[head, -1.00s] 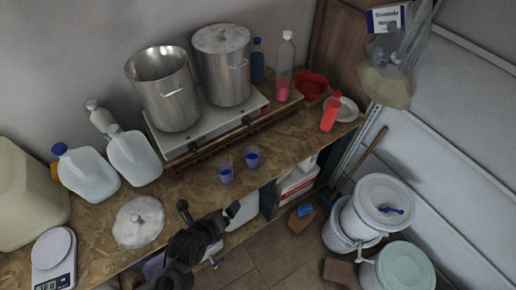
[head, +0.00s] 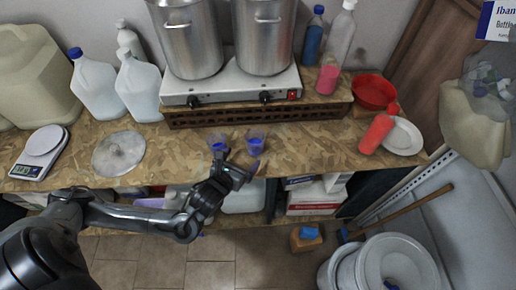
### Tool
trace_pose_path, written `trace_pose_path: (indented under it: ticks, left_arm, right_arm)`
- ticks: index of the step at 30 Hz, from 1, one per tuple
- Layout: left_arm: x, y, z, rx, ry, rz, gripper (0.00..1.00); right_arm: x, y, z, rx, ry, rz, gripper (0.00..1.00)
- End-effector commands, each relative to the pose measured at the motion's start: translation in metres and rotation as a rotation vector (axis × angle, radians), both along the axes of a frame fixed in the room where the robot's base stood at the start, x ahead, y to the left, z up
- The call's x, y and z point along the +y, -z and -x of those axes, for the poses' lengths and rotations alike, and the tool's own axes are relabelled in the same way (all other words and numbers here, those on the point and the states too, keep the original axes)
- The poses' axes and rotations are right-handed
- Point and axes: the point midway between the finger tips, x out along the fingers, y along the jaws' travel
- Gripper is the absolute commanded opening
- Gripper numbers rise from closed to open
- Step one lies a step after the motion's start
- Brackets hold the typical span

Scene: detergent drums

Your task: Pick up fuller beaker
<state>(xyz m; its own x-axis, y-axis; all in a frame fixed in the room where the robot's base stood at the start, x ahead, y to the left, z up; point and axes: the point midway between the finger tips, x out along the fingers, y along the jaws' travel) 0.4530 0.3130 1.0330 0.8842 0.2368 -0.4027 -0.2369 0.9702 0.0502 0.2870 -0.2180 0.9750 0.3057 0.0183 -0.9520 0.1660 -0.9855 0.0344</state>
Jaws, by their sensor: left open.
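Two small clear beakers with blue liquid stand side by side near the front edge of the wooden worktop in the head view: the left beaker (head: 218,143) and the right beaker (head: 255,141). I cannot tell for certain which is fuller. My left gripper (head: 236,164) is open and empty, just in front of the beakers at the worktop edge. One finger is close to the left beaker and overlaps its lower part in the picture; I cannot tell whether they touch. The other finger is below the right beaker in the picture. My right gripper is not in view.
Behind the beakers, a hot plate (head: 230,84) holds two steel pots. A red bottle (head: 376,134), white plate (head: 404,137) and red bowl (head: 374,91) are at the right. A pot lid (head: 118,153) and scale (head: 42,142) lie left. The worktop right of the beakers is clear.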

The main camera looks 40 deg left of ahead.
Motion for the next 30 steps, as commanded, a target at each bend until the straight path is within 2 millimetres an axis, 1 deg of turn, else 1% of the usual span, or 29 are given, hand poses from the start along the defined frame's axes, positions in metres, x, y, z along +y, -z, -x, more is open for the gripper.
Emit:
trace_pose_path:
  ticks: [1,6,13,20,23,30]
  left_arm:
    - [0.002,0.003,-0.004,-0.011,0.0,-0.006,0.99]
    - [0.006,0.006,-0.023,-0.025,-0.001,-0.008,0.99]
    - [0.013,0.016,-0.049,-0.024,-0.001,-0.006,0.99]
    - [0.016,0.021,-0.06,-0.023,-0.001,-0.004,0.99]
    - [0.018,0.025,-0.068,-0.023,-0.002,-0.004,0.99]
    - [0.024,0.036,-0.095,-0.023,-0.001,-0.004,0.99]
  right_arm:
    - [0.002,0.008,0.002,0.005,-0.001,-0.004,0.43]
    - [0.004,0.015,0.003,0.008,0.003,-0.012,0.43]
    - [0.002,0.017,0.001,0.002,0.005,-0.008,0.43]
    - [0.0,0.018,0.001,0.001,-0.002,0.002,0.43]
    - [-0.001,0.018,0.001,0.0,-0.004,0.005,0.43]
    - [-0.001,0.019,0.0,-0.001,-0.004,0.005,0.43]
